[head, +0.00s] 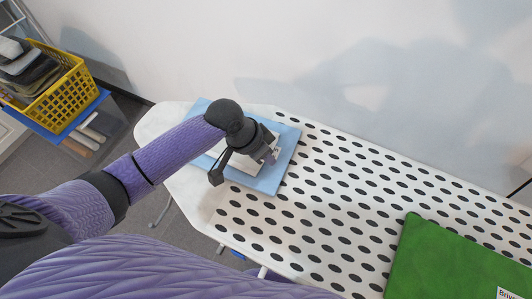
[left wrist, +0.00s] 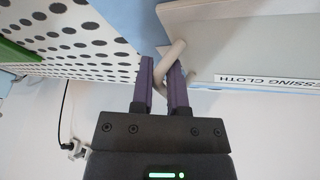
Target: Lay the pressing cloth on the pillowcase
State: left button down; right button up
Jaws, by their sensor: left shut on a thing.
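The pillowcase (head: 287,160) is a light blue flat piece on the left end of the ironing board; a strip of it shows at the top of the left wrist view (left wrist: 125,14). The pressing cloth (left wrist: 235,50) is a pale, flat, stiff-looking panel labelled "PRESSING CLOTH" with a beige loop handle (left wrist: 172,52). My left gripper (left wrist: 162,75) is shut on that loop. In the head view the gripper (head: 268,153) is over the pillowcase and hides part of the pale cloth (head: 242,164). I cannot tell whether the cloth touches the pillowcase. My right gripper is not in view.
The white ironing board (head: 330,200) with black dots is clear in its middle. A green labelled piece (head: 445,262) lies at its right. A yellow basket (head: 50,85) of dark items stands at far left. A pale wall (head: 330,50) runs behind the board.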

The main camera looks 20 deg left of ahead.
pick_arm(q)
jog(key=c, duration=0.6)
grip_release()
jog(key=shift+r, duration=0.15)
jog(key=p+v, duration=0.5)
jog(key=v, duration=0.6)
jog(key=shift+s+a+r, duration=0.1)
jog(key=shift+a+r, duration=0.1)
jog(key=shift+r, duration=0.15)
